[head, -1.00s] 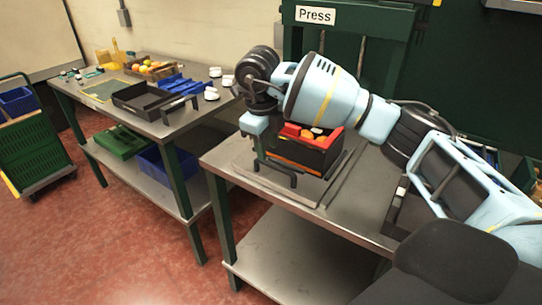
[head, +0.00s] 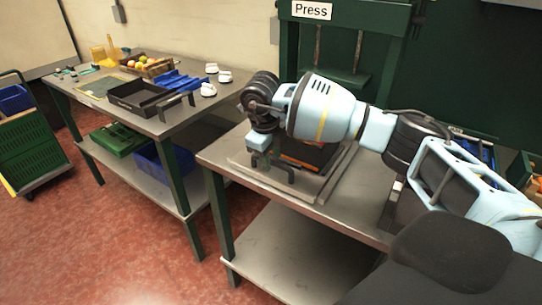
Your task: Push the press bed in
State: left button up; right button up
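The press bed (head: 311,188) is a flat grey plate on the near right table, below the green press (head: 350,78) with its "Press" sign. A dark handle (head: 290,174) stands at the bed's front left. A black and orange crate (head: 306,161) sits on the bed, mostly hidden behind my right arm. My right gripper (head: 262,164) points down at the handle, touching it or very close. Its fingers are small and overlap the handle, so I cannot tell whether they are closed on it. My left gripper is out of view.
The left table (head: 205,102) holds a black tray (head: 137,97), a blue bin (head: 180,81), white items and a fruit box (head: 150,66). A gap of red floor (head: 120,230) lies between it and a green cart (head: 35,150) at far left.

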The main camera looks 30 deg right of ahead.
grip_shut()
dwell(0.3)
jog(key=shift+d, duration=0.15)
